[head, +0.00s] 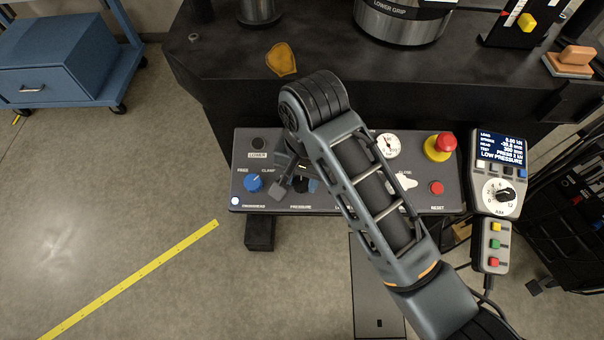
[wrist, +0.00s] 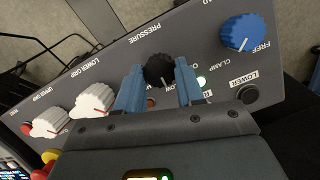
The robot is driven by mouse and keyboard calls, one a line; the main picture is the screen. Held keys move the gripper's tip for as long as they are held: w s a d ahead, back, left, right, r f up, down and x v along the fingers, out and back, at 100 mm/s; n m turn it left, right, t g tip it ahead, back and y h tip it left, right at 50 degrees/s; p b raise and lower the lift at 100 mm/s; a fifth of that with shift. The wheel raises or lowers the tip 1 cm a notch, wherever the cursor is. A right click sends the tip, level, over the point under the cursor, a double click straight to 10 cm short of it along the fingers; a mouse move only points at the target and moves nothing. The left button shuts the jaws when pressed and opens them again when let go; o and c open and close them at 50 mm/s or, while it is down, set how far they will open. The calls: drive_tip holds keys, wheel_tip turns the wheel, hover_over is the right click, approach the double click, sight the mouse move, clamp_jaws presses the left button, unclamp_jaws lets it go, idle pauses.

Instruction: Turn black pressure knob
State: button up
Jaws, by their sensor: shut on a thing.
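The black pressure knob (wrist: 159,70) sits on the sloping grey control panel (wrist: 100,62), below the PRESSURE label in the wrist view. A small orange pointer mark shows on its face. My gripper (wrist: 159,76) is shut on this knob, with one blue finger on each side of it. In the head view my arm reaches down over the panel (head: 330,206), and my gripper hides most of the knob.
A blue FREE/CLAMP knob (head: 253,183) and a black LOWER button (head: 258,144) are close by. White knobs (wrist: 87,99) lie on the other side. A red emergency button (head: 445,142) and a hand pendant (head: 497,190) reading LOW PRESSURE are at right.

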drive_tip(key=shift+r+p, duration=0.1)
drive_tip(key=shift+p, duration=0.2)
drive_tip(key=shift+r+n+p, duration=0.15)
drive_tip(key=shift+n+p, duration=0.75)
drive_tip(key=shift+p, duration=0.2)
drive_tip(key=n+h+p, duration=0.1)
drive_tip(key=n+p, duration=0.1)
drive_tip(key=shift+a+p, duration=0.15)
drive_tip(key=shift+p, duration=0.2)
drive_tip(key=n, duration=0.1)
drive_tip(key=n+p, duration=0.1)
drive_tip(key=shift+f+n+h, duration=0.2)
drive_tip(key=shift+n+h, duration=0.2)
drive_tip(key=shift+a+n+h, duration=0.1)
drive_tip(key=shift+n+h, duration=0.2)
drive_tip(key=shift+n, duration=1.2)
drive_tip(key=o, duration=1)
drive_tip(key=shift+o, duration=0.2)
